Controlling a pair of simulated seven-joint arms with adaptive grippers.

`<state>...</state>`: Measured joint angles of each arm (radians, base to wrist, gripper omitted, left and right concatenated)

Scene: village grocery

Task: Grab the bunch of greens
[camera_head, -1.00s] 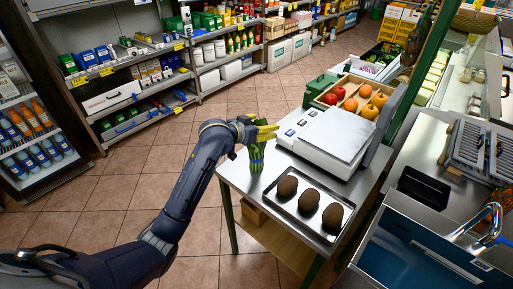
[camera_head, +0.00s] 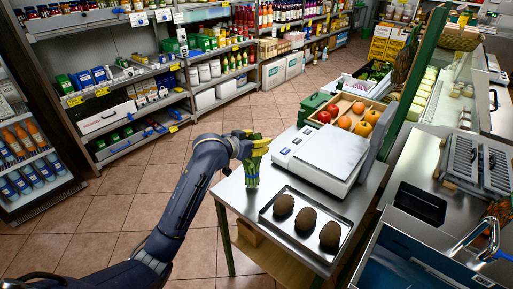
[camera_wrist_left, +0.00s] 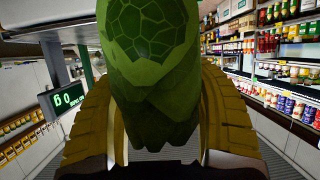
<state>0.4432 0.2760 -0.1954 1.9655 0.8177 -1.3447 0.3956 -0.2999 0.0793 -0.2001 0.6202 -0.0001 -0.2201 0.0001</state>
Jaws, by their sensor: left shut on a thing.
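The bunch of greens (camera_head: 251,174) is at the near left end of the metal table, left of the scale. My left gripper (camera_head: 256,146), with yellow fingers, is shut around its upper part. The greens hang upright below the fingers, and I cannot tell whether their lower end touches the table. In the left wrist view the greens (camera_wrist_left: 155,60) fill the top middle, between the two yellow fingers of my left gripper (camera_wrist_left: 160,125). My right gripper is not in view.
A white scale (camera_head: 323,152) stands right of the greens, and a tray (camera_head: 271,208) with three brown oval items lies in front of it. A fruit crate (camera_head: 322,117) is behind. The table's left edge (camera_head: 216,196) is close, with open tiled floor beyond.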

